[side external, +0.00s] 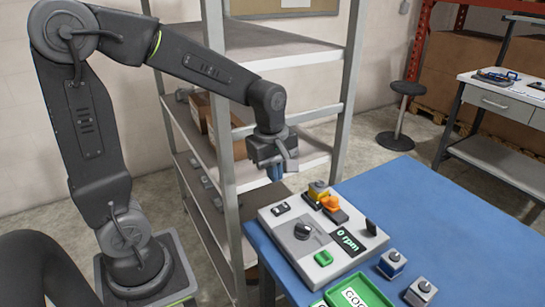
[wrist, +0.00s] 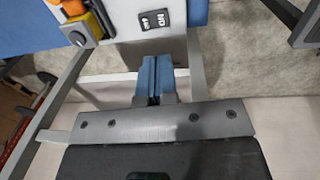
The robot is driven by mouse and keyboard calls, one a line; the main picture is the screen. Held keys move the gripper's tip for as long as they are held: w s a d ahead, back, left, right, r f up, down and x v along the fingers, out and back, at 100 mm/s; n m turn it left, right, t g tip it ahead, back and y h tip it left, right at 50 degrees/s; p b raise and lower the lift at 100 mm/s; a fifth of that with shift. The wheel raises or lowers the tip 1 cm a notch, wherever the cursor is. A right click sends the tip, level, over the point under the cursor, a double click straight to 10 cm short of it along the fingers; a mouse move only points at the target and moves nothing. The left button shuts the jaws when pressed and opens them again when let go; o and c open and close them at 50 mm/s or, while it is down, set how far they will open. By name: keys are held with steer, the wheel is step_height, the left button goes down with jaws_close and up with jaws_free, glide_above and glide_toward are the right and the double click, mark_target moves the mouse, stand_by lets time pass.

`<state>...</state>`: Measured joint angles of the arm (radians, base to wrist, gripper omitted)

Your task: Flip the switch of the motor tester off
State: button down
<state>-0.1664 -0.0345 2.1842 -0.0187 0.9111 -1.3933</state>
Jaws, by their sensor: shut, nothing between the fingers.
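The motor tester (side external: 268,220) is a pale box on the blue table, with a dark dial (side external: 302,231), a green button (side external: 323,258) and a display (side external: 347,241) reading 0 rpm. A small black switch with white markings (side external: 281,209) sits at its back left corner. The switch also shows near the top of the wrist view (wrist: 155,20); I cannot tell which way it is set. My gripper (side external: 275,174) is above and behind the tester's back edge, apart from it. Its blue fingers (wrist: 154,80) are shut and empty, just short of the switch in the wrist view.
Yellow (side external: 317,190) and orange (side external: 331,202) parts stand at the tester's back edge. A black upright piece (side external: 371,227) is at its right. Two small motors (side external: 392,263) and a green GO tray (side external: 343,303) are nearby. Metal shelving (side external: 225,150) stands close behind my gripper. The table's far right (side external: 420,195) is clear.

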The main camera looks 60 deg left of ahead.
mark_target(286, 206)
steer(key=shift+s+r, duration=0.15)
steer(key=shift+r, duration=0.9)
steer(key=shift+s+r, duration=0.15)
steer(key=shift+r, duration=0.9)
steer(key=shift+w+t, duration=0.3)
steer(key=shift+w, duration=0.5)
steer(key=f, duration=0.4)
steer(key=w+f, duration=0.1)
steer(key=f, duration=0.4)
steer(key=w+f, duration=0.1)
steer(key=f, duration=0.3)
steer(key=shift+f, duration=0.4)
